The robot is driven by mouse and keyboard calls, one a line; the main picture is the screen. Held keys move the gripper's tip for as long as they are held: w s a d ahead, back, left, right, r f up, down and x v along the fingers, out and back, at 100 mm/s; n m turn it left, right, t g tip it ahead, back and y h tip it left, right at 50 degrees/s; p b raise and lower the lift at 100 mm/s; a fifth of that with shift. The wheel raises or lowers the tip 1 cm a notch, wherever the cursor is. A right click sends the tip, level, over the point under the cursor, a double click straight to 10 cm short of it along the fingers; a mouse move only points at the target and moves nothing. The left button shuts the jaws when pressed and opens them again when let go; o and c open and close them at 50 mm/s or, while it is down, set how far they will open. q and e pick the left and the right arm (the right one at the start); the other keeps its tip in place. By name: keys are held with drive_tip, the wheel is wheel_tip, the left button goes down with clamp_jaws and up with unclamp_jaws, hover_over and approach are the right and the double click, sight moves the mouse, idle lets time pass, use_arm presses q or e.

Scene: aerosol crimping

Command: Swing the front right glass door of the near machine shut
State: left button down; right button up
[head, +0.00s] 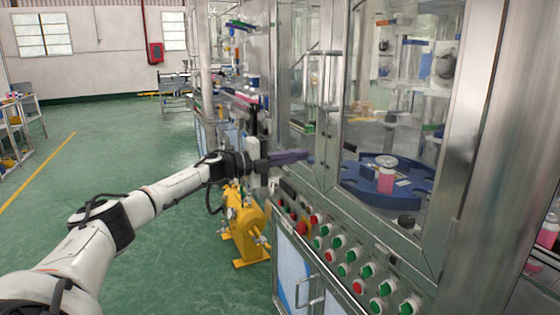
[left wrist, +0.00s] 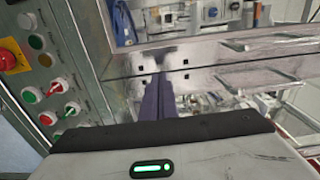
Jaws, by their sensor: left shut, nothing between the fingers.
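The near machine (head: 330,150) stands on the right with metal-framed glass panels above a panel of buttons. A framed glass panel (head: 405,110) at its front right shows a blue rotary table inside; I cannot tell whether this door is ajar. My left gripper (head: 308,157) is at the left part of the machine front, above the buttons, its dark fingers shut and empty. In the left wrist view the fingers (left wrist: 161,82) reach to a metal frame bar (left wrist: 210,60); whether they touch it is unclear. My right gripper is out of view.
Red and green buttons (head: 345,255) line the sloped panel under the glass. A blue rotary table (head: 355,185) carries a pink container (head: 386,181). A yellow unit (head: 245,225) stands on the floor below my left forearm. The green floor (head: 130,150) at left is largely clear.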

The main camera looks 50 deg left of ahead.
use_arm(q)
drive_tip(key=b+v, duration=0.5)
drive_tip(key=v, duration=0.3)
drive_tip(key=shift+s, duration=0.2)
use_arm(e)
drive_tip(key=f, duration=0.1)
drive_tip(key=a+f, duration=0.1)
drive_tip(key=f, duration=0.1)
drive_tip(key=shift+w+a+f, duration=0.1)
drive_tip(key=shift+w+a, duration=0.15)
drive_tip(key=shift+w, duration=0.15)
use_arm(q)
drive_tip(key=shift+r, duration=0.1)
